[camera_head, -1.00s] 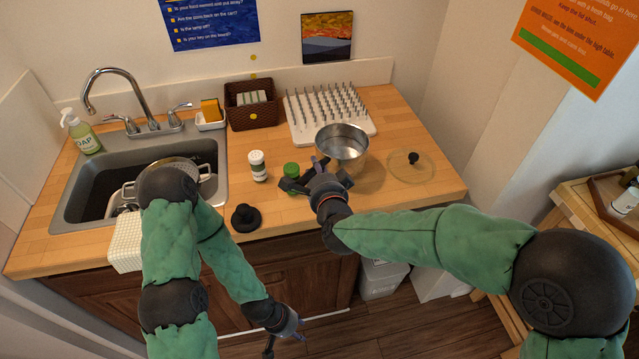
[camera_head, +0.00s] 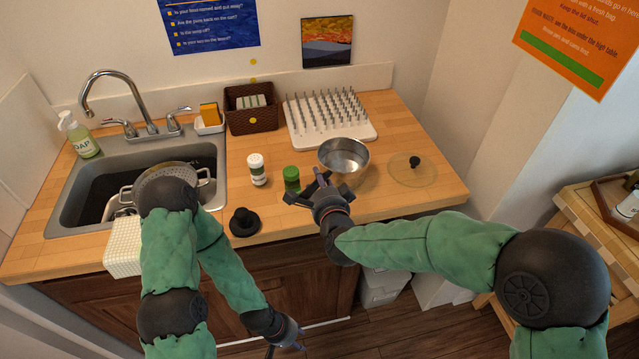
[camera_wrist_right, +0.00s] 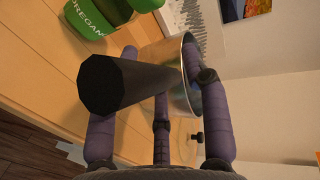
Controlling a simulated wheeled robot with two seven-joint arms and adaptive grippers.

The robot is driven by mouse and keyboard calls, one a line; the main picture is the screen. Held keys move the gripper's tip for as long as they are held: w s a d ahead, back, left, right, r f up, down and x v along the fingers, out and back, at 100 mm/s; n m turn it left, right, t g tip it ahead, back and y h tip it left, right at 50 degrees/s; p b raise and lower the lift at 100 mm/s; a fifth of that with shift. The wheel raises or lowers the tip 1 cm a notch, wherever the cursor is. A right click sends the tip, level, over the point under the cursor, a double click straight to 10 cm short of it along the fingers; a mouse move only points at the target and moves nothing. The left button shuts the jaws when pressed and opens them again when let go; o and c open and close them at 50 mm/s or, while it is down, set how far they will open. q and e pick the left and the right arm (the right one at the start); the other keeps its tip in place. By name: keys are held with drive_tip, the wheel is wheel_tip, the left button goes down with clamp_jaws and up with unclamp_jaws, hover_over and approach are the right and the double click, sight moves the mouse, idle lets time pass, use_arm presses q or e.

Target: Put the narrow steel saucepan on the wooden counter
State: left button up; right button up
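The narrow steel saucepan (camera_head: 344,158) is on the wooden counter (camera_head: 400,110), in front of the white pegged rack. Its black handle (camera_wrist_right: 112,85) points towards my right wrist camera, and its steel wall (camera_wrist_right: 160,55) shows behind the fingers. My right gripper (camera_head: 318,188) is at the handle, left of and in front of the pan. In the right wrist view its fingers (camera_wrist_right: 160,95) are spread wide around the handle, which hides parts of them. My left gripper (camera_head: 285,338) hangs low in front of the cabinet, and its fingers are too small to read.
A green-capped jar (camera_head: 291,178) stands close to my right fingers, with a white-capped shaker (camera_head: 257,170) left of it. A glass lid (camera_head: 412,168) lies right of the pan. A black knobbed object (camera_head: 244,222) sits near the front edge. The sink (camera_head: 72,200) holds a colander (camera_head: 165,178).

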drive_tip(key=shift+r, duration=0.1)
drive_tip(key=shift+r, duration=0.15)
drive_tip(key=p+v, duration=0.3)
drive_tip(key=v, duration=0.9)
drive_tip(key=s+d+f+n+g+h, duration=0.1)
drive_tip(key=d+f+n+g, duration=0.25)
drive_tip(key=f, duration=0.85)
drive_tip(key=s+d+f+n+g+h, duration=0.1)
drive_tip(key=d+f+n+g, duration=0.25)
drive_tip(key=f, duration=0.75)
drive_tip(key=s+d+f+n+g, duration=0.2)
drive_tip(key=s+f+g, duration=0.1)
drive_tip(key=s+f, duration=0.4)
drive_tip(key=s+d+f+n+g+y, duration=0.1)
drive_tip(key=s+d+f+g, duration=0.1)
drive_tip(key=s+f, duration=0.5)
drive_tip(key=shift+s+d+f+n+g, duration=0.3)
drive_tip(key=shift+f+n+g, duration=0.1)
drive_tip(key=shift+f+g, duration=0.45)
drive_tip(key=shift+r, duration=0.1)
